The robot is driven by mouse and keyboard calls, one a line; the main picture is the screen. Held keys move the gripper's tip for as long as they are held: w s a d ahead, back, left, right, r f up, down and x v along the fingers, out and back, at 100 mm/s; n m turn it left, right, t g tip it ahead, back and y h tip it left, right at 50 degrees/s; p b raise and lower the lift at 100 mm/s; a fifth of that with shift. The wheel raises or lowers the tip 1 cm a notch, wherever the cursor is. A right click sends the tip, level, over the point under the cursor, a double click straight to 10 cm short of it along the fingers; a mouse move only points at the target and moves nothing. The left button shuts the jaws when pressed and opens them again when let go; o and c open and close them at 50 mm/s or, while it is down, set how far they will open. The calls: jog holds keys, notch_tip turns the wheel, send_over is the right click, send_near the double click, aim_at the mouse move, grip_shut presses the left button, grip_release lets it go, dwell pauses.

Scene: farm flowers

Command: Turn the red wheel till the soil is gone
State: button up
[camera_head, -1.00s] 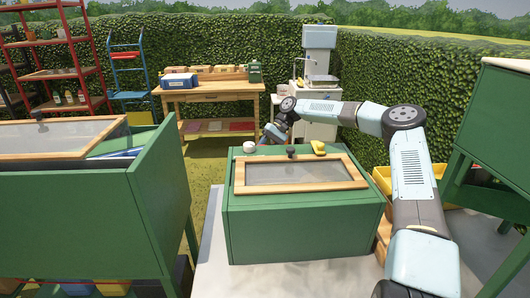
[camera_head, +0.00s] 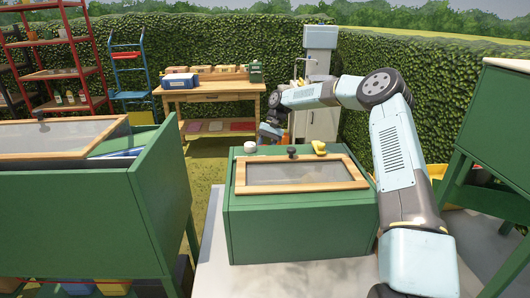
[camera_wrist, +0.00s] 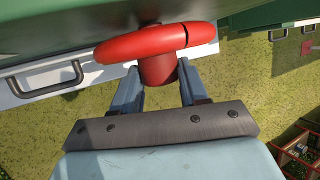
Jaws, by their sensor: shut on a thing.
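The red wheel (camera_wrist: 155,42) shows in the wrist view at the side of a green body. It has a thick red rim and a red round stub (camera_wrist: 157,70) below it. My gripper (camera_wrist: 157,82) has its two fingers on either side of this stub, shut on it. In the head view my gripper (camera_head: 271,132) hangs behind the green box (camera_head: 300,228), near its back left. The wheel is hidden from the head view. No soil can be made out in either view.
The box has a wood-framed glass lid (camera_head: 300,188), with a white knob (camera_head: 250,147) and a yellow piece (camera_head: 319,147) behind it. A wooden table (camera_head: 213,92) stands at the back. Another green box (camera_head: 100,215) is at left. Grass lies open between them.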

jog(key=shift+m+h, duration=0.3)
jog(key=shift+h, duration=1.3)
jog(key=o, duration=1.1)
jog(key=shift+a, duration=0.15)
jog(key=shift+c, duration=0.2)
jog(key=v, duration=1.3)
jog(key=shift+r, duration=0.3)
jog(key=shift+w, duration=0.1)
